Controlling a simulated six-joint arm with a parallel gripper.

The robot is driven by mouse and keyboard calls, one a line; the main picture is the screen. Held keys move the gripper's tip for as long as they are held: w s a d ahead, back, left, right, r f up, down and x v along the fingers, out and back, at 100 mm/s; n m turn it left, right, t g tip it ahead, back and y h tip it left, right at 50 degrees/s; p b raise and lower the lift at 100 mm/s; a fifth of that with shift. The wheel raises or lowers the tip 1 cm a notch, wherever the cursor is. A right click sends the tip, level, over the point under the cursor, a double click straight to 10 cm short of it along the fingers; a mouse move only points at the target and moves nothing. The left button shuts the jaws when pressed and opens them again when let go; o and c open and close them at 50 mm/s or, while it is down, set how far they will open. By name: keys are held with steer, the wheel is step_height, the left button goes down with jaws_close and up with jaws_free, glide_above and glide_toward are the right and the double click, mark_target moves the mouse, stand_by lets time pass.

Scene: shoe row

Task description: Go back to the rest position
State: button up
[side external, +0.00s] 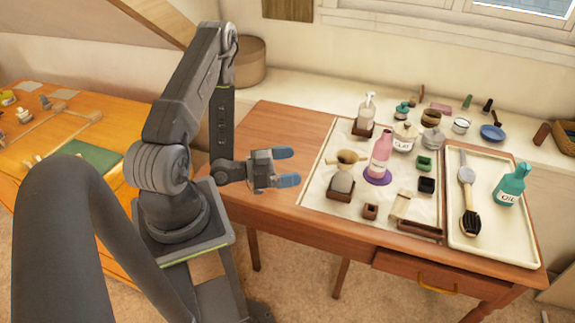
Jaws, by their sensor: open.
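My gripper (287,167) is open, with its two blue-grey fingertips apart and nothing between them. It is held out sideways from my folded arm, over the left part of the wooden table (281,127). The fingertips point right, toward the pale mat (313,191), and are left of everything standing on it. A wide-topped brass-coloured piece (347,158) sits above a grey rounded item in a brown block.
A white tray (474,243) at the right holds a teal oil bottle (510,186) and a long-handled brush (469,222). A pump bottle (366,112), several jars and small blocks crowd the mat. Bare tabletop lies left of the mat. Another orange-wood desk (50,170) stands at the left.

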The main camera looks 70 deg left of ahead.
steer(key=shift+s, duration=0.15)
steer(key=w+a+r+m+g+y, duration=0.25)
steer(key=w+r+g, duration=0.2)
steer(key=w, duration=0.35)
step_height(320, 180, up, 9)
steer(key=d+n+g+y, duration=0.2)
steer(key=d+g+y, duration=0.1)
steer(key=y, duration=0.2)
steer(key=s+d+r+n+g+h, duration=0.1)
steer(key=s+d+r+g, duration=0.1)
steer(key=s+d+r, duration=0.3)
steer(key=s+d+r+n+g+h, duration=0.2)
steer(key=s+d+r, duration=0.4)
steer(key=s, duration=0.5)
steer(key=shift+d+r, duration=0.2)
steer(key=shift+d, duration=0.65)
